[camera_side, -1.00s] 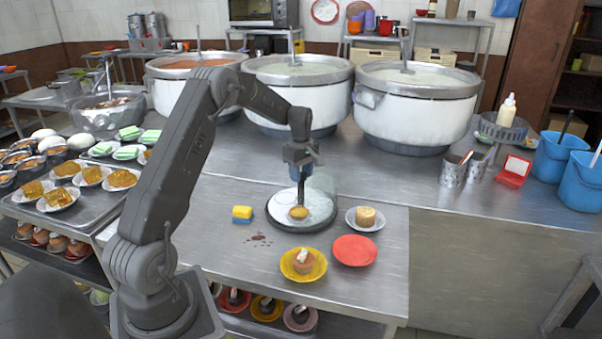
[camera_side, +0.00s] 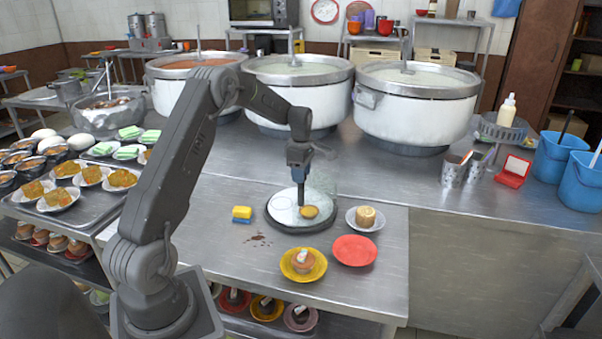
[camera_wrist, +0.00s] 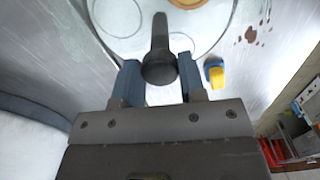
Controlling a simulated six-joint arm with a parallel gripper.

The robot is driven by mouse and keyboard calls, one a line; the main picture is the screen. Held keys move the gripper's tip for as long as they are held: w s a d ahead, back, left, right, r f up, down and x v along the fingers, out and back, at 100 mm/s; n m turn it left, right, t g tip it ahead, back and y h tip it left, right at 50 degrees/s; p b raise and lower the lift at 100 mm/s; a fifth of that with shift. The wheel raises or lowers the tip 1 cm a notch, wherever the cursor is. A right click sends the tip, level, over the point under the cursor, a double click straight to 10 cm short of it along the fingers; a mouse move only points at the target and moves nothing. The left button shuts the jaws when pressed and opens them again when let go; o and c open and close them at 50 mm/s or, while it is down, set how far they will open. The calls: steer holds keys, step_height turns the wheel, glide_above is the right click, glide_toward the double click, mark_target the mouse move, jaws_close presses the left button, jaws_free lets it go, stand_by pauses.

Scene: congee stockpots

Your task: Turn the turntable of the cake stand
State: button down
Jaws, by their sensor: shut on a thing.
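The cake stand's turntable (camera_side: 284,215) is a pale round plate with outlined circles on a dark base, in the middle of the steel table. A small golden cake (camera_side: 309,212) sits on its right part. The plate also shows in the wrist view (camera_wrist: 140,45), with part of a yellow-brown round item (camera_wrist: 200,8) at its top edge. My gripper (camera_side: 301,203) is low over the turntable. In the wrist view its blue fingers (camera_wrist: 158,82) are on either side of a dark upright peg (camera_wrist: 158,62), shut on it. A faint clear glass cover (camera_side: 324,176) shows behind the stand.
A yellow-blue sponge (camera_side: 242,213) and brown spots lie left of the stand. A cake on a white plate (camera_side: 351,221), a red plate (camera_side: 355,251) and a cake on a yellow plate (camera_side: 288,272) are close on the right and front. Large pots (camera_side: 415,115) stand behind.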

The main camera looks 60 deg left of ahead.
steer(key=shift+n, duration=7.5)
steer(key=shift+s+n, duration=0.1)
steer(key=shift+n, duration=0.4)
steer(key=c, duration=0.7)
jaws_free()
step_height(320, 180, up, 14)
